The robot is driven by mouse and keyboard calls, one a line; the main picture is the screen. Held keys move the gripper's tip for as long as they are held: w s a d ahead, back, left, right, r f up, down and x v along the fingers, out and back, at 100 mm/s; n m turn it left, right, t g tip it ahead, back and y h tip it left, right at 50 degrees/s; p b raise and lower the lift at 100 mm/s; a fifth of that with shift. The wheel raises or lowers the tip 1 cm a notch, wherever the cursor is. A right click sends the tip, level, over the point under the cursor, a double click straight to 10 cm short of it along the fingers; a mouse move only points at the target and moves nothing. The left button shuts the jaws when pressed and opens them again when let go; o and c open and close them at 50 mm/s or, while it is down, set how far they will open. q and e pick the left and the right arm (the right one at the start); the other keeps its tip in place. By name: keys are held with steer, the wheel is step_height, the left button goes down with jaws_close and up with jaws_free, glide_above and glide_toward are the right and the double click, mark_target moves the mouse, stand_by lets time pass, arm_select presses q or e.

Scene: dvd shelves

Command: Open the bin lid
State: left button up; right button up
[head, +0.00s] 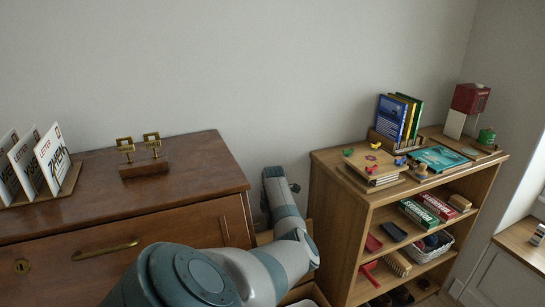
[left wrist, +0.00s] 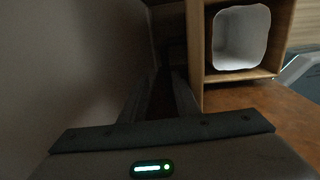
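In the left wrist view an open-topped wooden bin (left wrist: 199,50) with a white liner (left wrist: 240,38) is at the upper right. A dark upright panel (left wrist: 170,25) stands along its left side; whether this is the lid is too dim to tell. My left gripper (left wrist: 158,82) has its two fingers apart, pointing into the dark gap between the wall and the bin. I see nothing held between them. In the head view my left arm covers most of the space between dresser and shelf; only bits of wood show there, and the gripper is hidden. My right gripper is out of view.
A brown dresser (head: 200,215) stands on the left, with a letter rack (head: 75,180) and a brass-hooked stand (head: 145,168) on top. A wooden shelf (head: 340,235) with books, boxes and a basket stands on the right. The wall (left wrist: 60,60) is close beside my left gripper.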

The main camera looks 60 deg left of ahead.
arm_select(q)
steer(key=shift+s+d+f, duration=0.15)
steer(key=shift+f, duration=0.2)
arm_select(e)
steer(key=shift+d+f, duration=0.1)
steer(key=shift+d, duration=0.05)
arm_select(q)
step_height(320, 180, up, 18)
steer(key=shift+d+b, duration=0.35)
steer(key=shift+d, duration=0.1)
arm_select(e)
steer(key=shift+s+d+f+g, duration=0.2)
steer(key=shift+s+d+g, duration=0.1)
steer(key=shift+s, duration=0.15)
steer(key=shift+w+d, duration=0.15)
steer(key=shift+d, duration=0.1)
